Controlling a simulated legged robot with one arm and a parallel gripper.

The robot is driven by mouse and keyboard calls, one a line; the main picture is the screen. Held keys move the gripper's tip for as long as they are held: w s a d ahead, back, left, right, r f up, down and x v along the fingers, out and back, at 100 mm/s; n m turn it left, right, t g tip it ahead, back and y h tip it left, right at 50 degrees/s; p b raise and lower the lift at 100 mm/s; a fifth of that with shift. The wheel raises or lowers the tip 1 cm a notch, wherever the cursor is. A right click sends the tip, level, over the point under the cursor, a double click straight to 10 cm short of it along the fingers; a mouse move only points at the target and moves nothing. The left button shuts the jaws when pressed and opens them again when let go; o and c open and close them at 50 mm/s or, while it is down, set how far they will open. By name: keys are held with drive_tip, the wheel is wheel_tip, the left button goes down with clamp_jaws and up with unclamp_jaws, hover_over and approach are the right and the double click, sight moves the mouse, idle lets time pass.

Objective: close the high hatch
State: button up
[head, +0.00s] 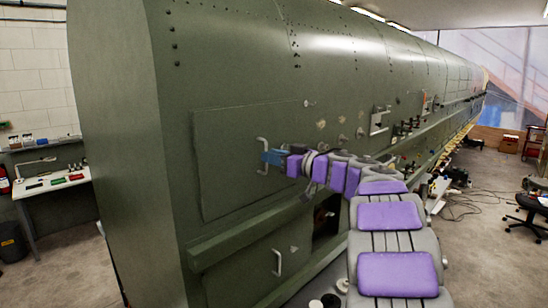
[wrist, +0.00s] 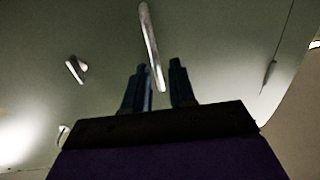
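The high hatch (head: 228,150) is a large olive-green panel on the fuselage side, left of centre in the head view. It looks nearly in line with the skin; whether it is fully flush, I cannot tell. A pale bar handle (head: 261,146) is on its right half and shows again in the wrist view (wrist: 150,40). My gripper (head: 265,157) is at the handle's lower part. In the wrist view, its two fingers (wrist: 159,75) are apart, with the handle's lower end in the gap between them. Contact with the handle is not clear.
A lower hatch with its own handle (head: 278,262) is below a ledge (head: 240,244). A dark opening (head: 326,216) lies to its right. Fittings (head: 380,119) project from the fuselage farther right. A workbench (head: 50,184) stands left and a chair (head: 530,210) right.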

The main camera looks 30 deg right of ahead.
drive_tip(key=shift+d, duration=0.45)
drive_tip(key=shift+c, duration=1.4)
drive_tip(key=shift+a, duration=0.1)
clamp_jaws()
drive_tip(key=shift+a, duration=0.45)
drive_tip(key=shift+s+d, duration=0.1)
drive_tip(key=shift+o, duration=1.2)
unclamp_jaws()
drive_tip(key=shift+o, duration=1.3)
drive_tip(key=shift+w+f, duration=0.1)
drive_tip(key=shift+w, duration=0.15)
drive_tip(key=shift+s+d, duration=0.1)
drive_tip(key=shift+s, duration=0.05)
drive_tip(key=shift+s, duration=0.1)
